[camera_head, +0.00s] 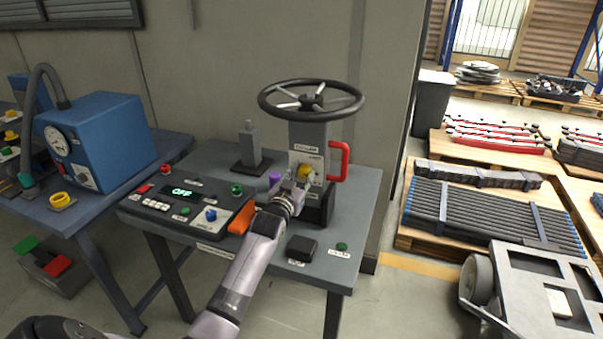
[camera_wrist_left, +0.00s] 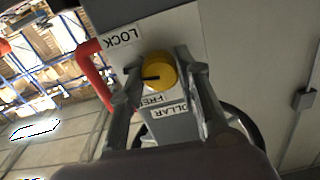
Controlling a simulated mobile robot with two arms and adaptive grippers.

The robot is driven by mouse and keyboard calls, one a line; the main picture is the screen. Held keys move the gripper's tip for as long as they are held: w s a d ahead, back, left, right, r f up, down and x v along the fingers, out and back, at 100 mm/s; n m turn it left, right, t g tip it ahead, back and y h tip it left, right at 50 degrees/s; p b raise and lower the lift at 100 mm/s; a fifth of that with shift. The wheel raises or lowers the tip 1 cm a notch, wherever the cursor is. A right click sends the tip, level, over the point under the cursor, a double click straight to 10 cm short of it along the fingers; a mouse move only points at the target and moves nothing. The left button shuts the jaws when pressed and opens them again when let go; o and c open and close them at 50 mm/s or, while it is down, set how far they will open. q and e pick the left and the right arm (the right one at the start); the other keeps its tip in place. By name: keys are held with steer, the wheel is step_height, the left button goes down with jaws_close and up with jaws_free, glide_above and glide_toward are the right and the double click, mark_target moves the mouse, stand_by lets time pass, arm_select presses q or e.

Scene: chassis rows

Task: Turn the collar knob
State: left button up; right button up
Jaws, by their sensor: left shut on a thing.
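The collar knob (camera_wrist_left: 158,72) is a yellow round knob with a dark pointer mark, on the front of a grey post. In the left wrist view it sits between the two fingers of my left gripper (camera_wrist_left: 160,82), which is shut on it. Labels LOCK (camera_wrist_left: 122,36) and FREE (camera_wrist_left: 152,99) show beside the knob, and a COLLAR label (camera_wrist_left: 171,109) is partly covered. In the head view the knob (camera_head: 305,172) is partly hidden by my left gripper (camera_head: 297,184). My right gripper does not show.
A black handwheel (camera_head: 311,98) tops the post, and a red handle (camera_head: 345,161) sticks out at its right. A control panel (camera_head: 186,203) reading OFF and an orange lever (camera_head: 242,217) lie to the left. A dark block (camera_head: 301,248) sits at the front edge.

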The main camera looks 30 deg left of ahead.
arm_select(q)
steer(key=n+p, duration=0.1)
steer(key=n, duration=0.4)
steer(key=shift+n, duration=0.3)
steer(key=n+p, duration=0.1)
steer(key=n, duration=0.4)
steer(key=shift+n, duration=0.3)
steer(key=o, duration=1.1)
steer(key=shift+o, duration=0.2)
steer(key=v, duration=1.2)
steer(key=shift+s+a+f, duration=0.1)
steer(key=shift+f, duration=0.05)
